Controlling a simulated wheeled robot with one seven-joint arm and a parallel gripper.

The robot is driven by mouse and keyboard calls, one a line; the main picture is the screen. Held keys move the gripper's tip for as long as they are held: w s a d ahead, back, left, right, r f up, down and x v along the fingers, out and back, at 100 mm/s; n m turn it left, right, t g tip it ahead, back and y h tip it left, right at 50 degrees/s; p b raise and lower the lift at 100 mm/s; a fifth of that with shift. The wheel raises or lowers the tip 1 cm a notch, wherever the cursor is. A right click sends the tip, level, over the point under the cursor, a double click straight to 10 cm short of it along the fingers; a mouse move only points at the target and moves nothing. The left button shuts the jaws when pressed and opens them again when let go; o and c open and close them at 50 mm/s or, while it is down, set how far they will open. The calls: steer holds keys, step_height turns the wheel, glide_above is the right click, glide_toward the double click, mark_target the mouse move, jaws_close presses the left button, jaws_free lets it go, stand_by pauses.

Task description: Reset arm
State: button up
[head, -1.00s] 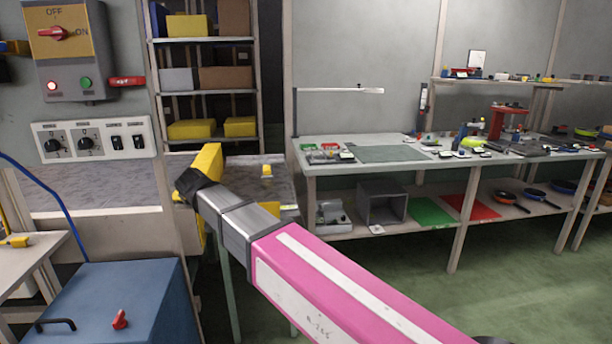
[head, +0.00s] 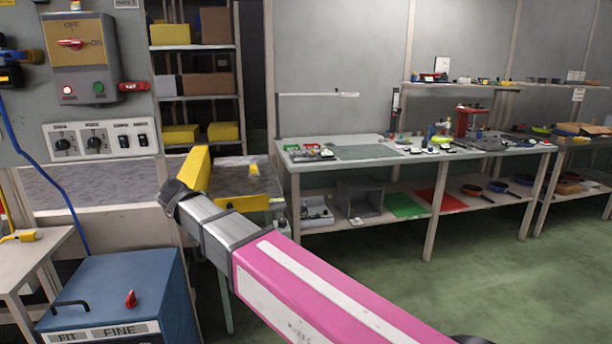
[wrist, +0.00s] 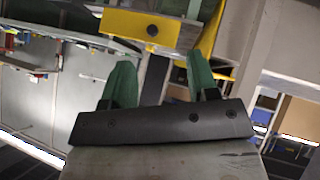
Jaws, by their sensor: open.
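My arm, with a pink link (head: 320,295) and a grey link, reaches up and left across the head view. Its dark wrist end (head: 178,198) shows in front of a conveyor with yellow end parts; the fingers cannot be made out there. In the wrist view, my gripper (wrist: 160,62) has two green fingers spread apart, with nothing seen held between them. Beyond the fingertips is a yellow bar (wrist: 125,24) with a dark round knob. A yellow panel (head: 196,172) shows just behind the wrist end in the head view.
A control panel (head: 85,70) is at upper left, above a blue cabinet (head: 120,290). A small table (head: 25,262) stands far left. A workbench (head: 375,152) with pans on its lower shelf is at right. The green floor (head: 480,270) before it is clear.

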steer(key=w+d+f+t+y, duration=0.1)
steer(key=w+d+t+y, duration=0.55)
steer(key=w+d, duration=0.85)
steer(key=s+d+f+n+g+y, duration=0.1)
steer(key=s+d+f+g, duration=0.3)
steer(key=d+f, duration=0.5)
steer(key=s+d+f+g, duration=0.4)
steer(key=d+f, duration=0.5)
steer(key=f, duration=0.1)
steer(key=s+d+f+m+g+h, duration=0.2)
steer(key=s+d+f+g+h, duration=0.1)
steer(key=s+d, duration=0.4)
steer(key=s+d+f+m+g+h, duration=0.3)
steer(key=s+d+f+g, duration=0.2)
steer(key=d, duration=0.7)
step_height(320, 180, down, 2)
steer(key=shift+s, duration=1.1)
